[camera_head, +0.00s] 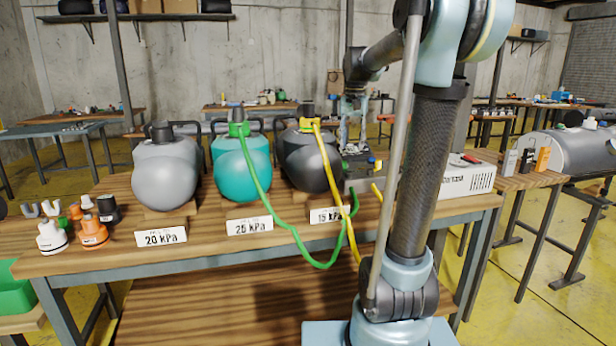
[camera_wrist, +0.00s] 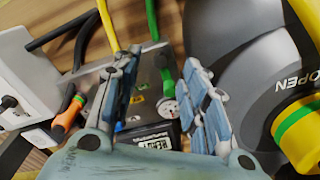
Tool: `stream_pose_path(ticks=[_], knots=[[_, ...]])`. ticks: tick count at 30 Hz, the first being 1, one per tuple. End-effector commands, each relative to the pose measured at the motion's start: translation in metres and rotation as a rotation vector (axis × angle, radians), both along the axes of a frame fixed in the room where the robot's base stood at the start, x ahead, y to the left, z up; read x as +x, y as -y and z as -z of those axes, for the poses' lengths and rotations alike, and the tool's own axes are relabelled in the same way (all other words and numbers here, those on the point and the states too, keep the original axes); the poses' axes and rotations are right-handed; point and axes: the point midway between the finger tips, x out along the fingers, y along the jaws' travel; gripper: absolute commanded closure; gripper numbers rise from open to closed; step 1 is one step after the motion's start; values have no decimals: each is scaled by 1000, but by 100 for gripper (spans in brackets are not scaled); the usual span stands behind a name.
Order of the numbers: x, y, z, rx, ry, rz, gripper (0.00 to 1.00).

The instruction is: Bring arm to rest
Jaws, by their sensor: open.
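My arm rises from the front of the bench and bends back over it. My gripper (camera_head: 353,108) hangs behind and right of the dark grey inflatable tank (camera_head: 308,165). In the wrist view my gripper (camera_wrist: 163,64) has its two fingers apart with nothing between them. Below them is a dark box (camera_wrist: 150,108) with a small round gauge (camera_wrist: 169,88) and a label. The dark grey tank also shows at the right of the wrist view (camera_wrist: 232,55), with a yellow-green valve (camera_wrist: 300,130) marked OPEN. A yellow hose (camera_head: 328,165) runs from its top.
A teal tank (camera_head: 241,165) with a green hose (camera_head: 268,205) and a grey tank (camera_head: 165,175) stand left on the wooden bench (camera_head: 95,265). Orange and white valve fittings (camera_head: 92,232) stand at its left end. A white box (camera_head: 465,182) is at the right. Hoses hang over the front edge.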

Motion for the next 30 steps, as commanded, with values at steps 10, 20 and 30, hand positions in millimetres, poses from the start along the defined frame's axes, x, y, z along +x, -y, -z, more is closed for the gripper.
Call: stream_pose_path(ticks=[10, 20, 30], knots=[[-94, 11, 42, -5, 42, -86, 60], [-184, 20, 106, -15, 85, -174, 60], [-266, 26, 191, -30, 128, -269, 60]])
